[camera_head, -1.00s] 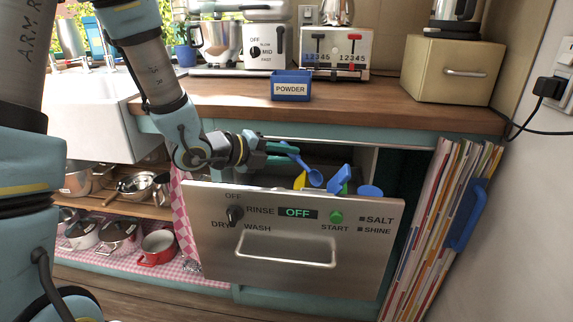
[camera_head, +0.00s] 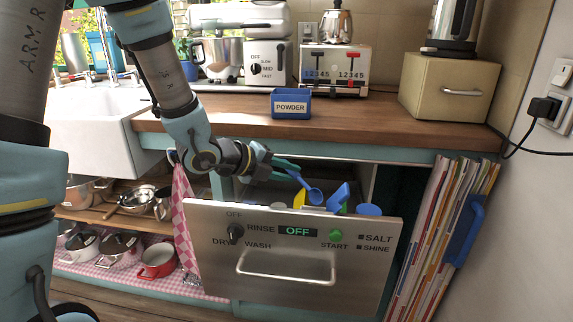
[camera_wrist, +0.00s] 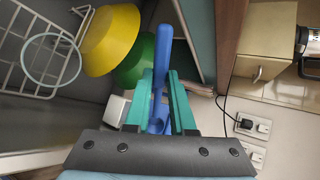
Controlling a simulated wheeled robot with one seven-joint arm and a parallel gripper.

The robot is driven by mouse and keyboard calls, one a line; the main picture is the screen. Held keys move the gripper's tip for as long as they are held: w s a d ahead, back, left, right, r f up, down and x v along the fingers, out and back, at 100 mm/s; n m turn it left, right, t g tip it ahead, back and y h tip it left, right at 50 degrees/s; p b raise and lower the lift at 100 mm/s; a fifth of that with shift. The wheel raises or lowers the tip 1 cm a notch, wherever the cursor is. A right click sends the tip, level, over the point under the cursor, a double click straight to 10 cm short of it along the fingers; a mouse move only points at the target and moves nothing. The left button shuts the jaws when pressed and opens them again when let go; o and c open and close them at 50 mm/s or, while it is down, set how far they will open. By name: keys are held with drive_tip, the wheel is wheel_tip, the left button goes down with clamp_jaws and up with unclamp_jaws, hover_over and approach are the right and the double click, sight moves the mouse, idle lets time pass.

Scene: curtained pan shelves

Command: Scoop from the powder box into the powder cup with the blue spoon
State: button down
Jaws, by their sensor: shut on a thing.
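My gripper (camera_head: 283,168) is shut on the blue spoon (camera_head: 314,194), above the open dishwasher drawer (camera_head: 290,265). In the wrist view, the blue spoon (camera_wrist: 157,90) runs up between the teal fingers of my gripper (camera_wrist: 160,90). The powder box (camera_head: 291,110) is a small blue open box labelled POWDER on the wooden counter, behind and above the drawer. Its contents are not visible. I cannot make out the powder cup in either view.
Other blue items (camera_head: 338,197), (camera_head: 368,210) stick up from the drawer. Yellow (camera_wrist: 112,40) and green (camera_wrist: 137,62) bowls and a white wire rack (camera_wrist: 40,50) show in the wrist view. A mixer, toaster and cream bread box (camera_head: 448,88) stand along the counter's back.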

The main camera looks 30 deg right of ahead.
drive_tip(key=y+p, duration=0.1)
drive_tip(key=p, duration=0.1)
drive_tip(key=y+p, duration=0.2)
drive_tip(key=p, duration=0.1)
drive_tip(key=r+y+p, duration=0.1)
drive_tip(key=p, duration=0.1)
drive_tip(key=shift+d+y+p, duration=0.35)
drive_tip(key=shift+y+p, duration=0.05)
drive_tip(key=shift+f, duration=0.1)
drive_tip(key=r+y+p, duration=0.1)
drive_tip(key=p, duration=0.3)
drive_tip(key=shift+d+n+y, duration=0.15)
drive_tip(key=shift+n+y, duration=0.15)
drive_tip(key=y+p, duration=0.2)
drive_tip(key=p, duration=0.4)
drive_tip(key=d+r+y+p, duration=0.1)
drive_tip(key=y+p, duration=0.1)
drive_tip(key=p, duration=0.4)
drive_tip(key=shift+s+r+y+p, duration=0.1)
drive_tip(key=shift+r+y+p, duration=0.05)
drive_tip(key=shift+y+p, duration=0.15)
